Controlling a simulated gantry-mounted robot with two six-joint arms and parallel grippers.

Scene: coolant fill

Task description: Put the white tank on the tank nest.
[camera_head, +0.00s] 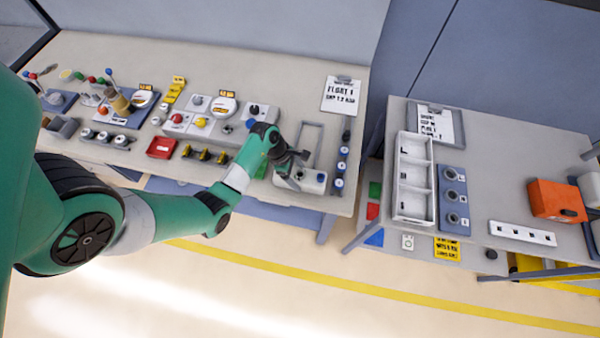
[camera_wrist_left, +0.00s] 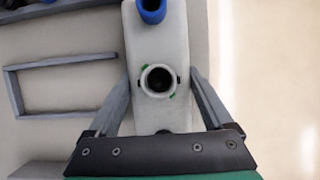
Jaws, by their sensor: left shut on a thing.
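The white tank (camera_head: 314,182) is at the front edge of the left table in the head view. In the left wrist view the tank (camera_wrist_left: 160,105) has a round open neck on top and a blue cap at its far end. My left gripper (camera_head: 291,168) is shut on it, with one finger on each side in the left wrist view (camera_wrist_left: 160,82). A grey rectangular frame (camera_head: 320,134) lies just behind the tank, probably the tank nest; it also shows in the left wrist view (camera_wrist_left: 60,63), left of the tank. Whether the tank touches the table is unclear. My right gripper is out of view.
Small blue-ringed parts (camera_head: 341,168) stand in a row right of the tank. A red block (camera_head: 161,147) and yellow parts (camera_head: 205,154) are to the left. A sign (camera_head: 341,95) lies behind. A second table with a white tray (camera_head: 428,207) stands right, across a gap.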

